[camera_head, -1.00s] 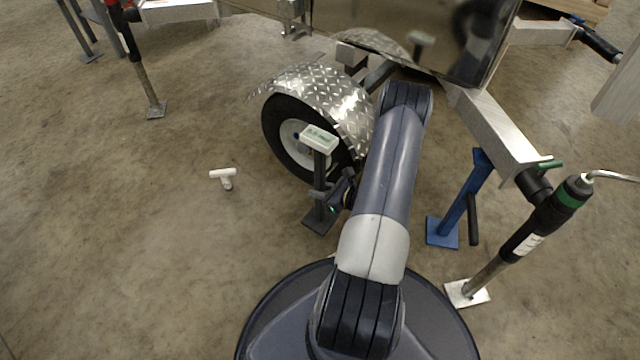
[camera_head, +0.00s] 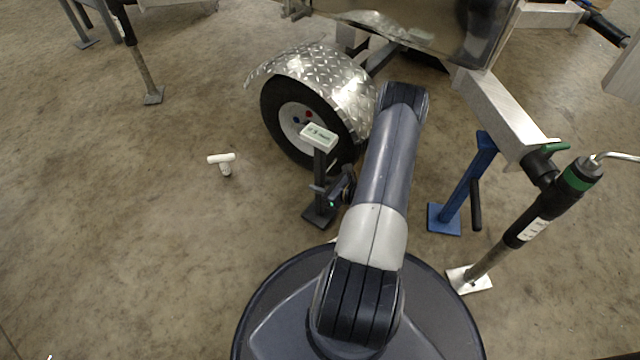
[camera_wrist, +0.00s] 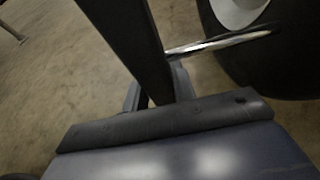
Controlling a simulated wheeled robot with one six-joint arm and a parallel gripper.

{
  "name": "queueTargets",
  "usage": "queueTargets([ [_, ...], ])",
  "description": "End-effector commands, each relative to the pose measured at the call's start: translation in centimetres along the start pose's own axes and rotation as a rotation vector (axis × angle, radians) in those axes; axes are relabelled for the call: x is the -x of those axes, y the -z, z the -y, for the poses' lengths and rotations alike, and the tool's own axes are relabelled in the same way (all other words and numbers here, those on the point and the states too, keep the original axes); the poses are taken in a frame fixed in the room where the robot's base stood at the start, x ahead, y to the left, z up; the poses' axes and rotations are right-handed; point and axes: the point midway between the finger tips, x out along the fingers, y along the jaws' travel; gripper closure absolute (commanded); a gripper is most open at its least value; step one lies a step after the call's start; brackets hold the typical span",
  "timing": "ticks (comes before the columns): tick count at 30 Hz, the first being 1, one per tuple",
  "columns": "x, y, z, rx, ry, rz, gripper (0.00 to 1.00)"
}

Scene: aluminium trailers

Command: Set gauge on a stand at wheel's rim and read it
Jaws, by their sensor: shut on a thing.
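The gauge (camera_head: 318,136) is a pale box with a greenish display, on top of a dark upright stand (camera_head: 320,165) with a square foot (camera_head: 318,217). Its digits are too small to read. My gripper (camera_head: 338,190) is shut on the stand's post, low down. The wheel (camera_head: 298,121) has a black tyre and a white rim, just behind the gauge. In the wrist view the dark post (camera_wrist: 132,40) rises from my gripper, and a shiny rod (camera_wrist: 220,43) points from it towards the wheel (camera_wrist: 285,60). I cannot tell whether the rod touches.
A diamond-plate fender (camera_head: 325,75) covers the wheel's top. A white T-shaped piece (camera_head: 222,162) lies on the floor at left. A blue stand (camera_head: 462,185) and a jack with a green band (camera_head: 545,210) stand at right. The floor at left is mostly clear.

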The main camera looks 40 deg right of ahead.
Motion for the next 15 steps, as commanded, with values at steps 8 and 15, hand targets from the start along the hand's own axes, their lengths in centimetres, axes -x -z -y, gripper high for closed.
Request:
queueTargets([
  [8, -0.06, 0.15, -0.02, 0.0, 0.0, 0.0, 0.58],
  [15, -0.06, 0.15, -0.02, 0.0, 0.0, 0.0, 0.53],
])
